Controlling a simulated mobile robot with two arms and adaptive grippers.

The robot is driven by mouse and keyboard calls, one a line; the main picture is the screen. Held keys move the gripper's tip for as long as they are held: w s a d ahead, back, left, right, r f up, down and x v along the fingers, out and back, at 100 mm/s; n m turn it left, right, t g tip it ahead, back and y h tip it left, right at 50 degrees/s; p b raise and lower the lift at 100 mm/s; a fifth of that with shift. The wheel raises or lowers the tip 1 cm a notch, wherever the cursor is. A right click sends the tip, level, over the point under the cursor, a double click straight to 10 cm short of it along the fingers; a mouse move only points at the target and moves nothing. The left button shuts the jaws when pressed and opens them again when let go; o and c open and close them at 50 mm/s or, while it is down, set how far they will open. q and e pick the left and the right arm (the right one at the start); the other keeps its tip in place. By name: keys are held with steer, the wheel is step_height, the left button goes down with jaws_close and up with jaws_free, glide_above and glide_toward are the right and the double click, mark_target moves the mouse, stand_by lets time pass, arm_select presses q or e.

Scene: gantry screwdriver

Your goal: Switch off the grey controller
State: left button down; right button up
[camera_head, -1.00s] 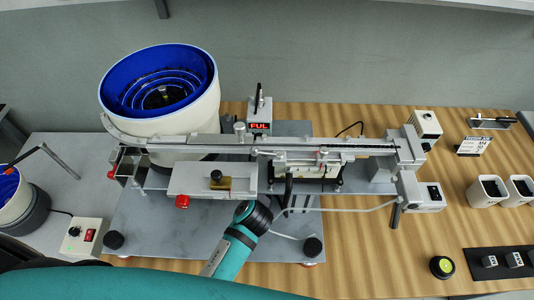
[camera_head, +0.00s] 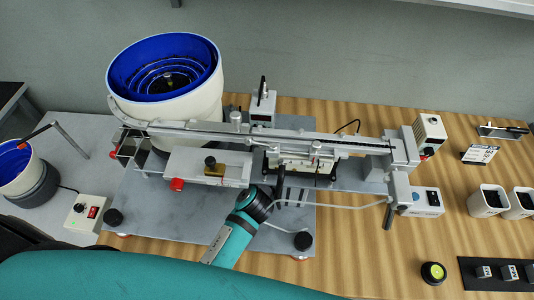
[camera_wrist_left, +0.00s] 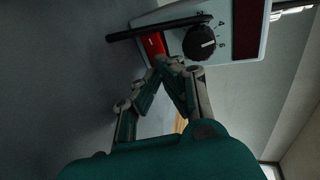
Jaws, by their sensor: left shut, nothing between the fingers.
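The grey controller (camera_head: 262,104) stands behind the feed rail, with a black rod rising at its top. Its display is dark in the head view; its lower front is hidden by the rail. The left wrist view shows the controller's front (camera_wrist_left: 236,48) sideways, with a blank dark-red display (camera_wrist_left: 248,16), a black knob (camera_wrist_left: 202,42) and a red switch (camera_wrist_left: 153,44). My left gripper (camera_wrist_left: 174,63) is shut and empty, its fingertips right by the red switch; I cannot tell whether they touch. My right gripper is not in view.
A white bowl feeder (camera_head: 200,105) and the long metal rail (camera_head: 345,145) stand around the arm. Another controller (camera_head: 84,212) with a knob and red switch is at left. White boxes (camera_head: 424,202) stand at right. Bare wooden table (camera_head: 360,245) lies at front right.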

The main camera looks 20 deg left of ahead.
arm_select(q)
steer(key=shift+s, duration=0.45)
steer(key=v, duration=1.1)
steer(key=shift+d+r, duration=0.3)
